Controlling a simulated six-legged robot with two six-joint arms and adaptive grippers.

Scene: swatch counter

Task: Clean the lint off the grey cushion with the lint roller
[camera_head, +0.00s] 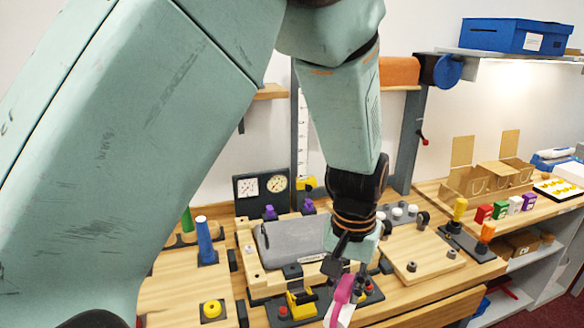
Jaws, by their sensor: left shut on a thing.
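The grey cushion (293,239) lies in a light wooden frame on the counter, left of my gripper. Its right part is hidden behind my left arm, and I cannot make out lint on it. My left gripper (347,272) points down at the cushion's front right and is shut on the lint roller (342,293). The roller's pink handle slants down to a white part near the bottom edge of the view. The roller appears in front of the cushion, not on it. My right gripper is out of view.
Two gauges (262,186) stand behind the cushion. A blue cone-shaped piece (206,240) and a yellow knob (212,309) are on the left. Yellow (460,208) and orange (487,232) handles stand on the right, near small coloured boxes. A blue bin (515,36) sits on the upper shelf.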

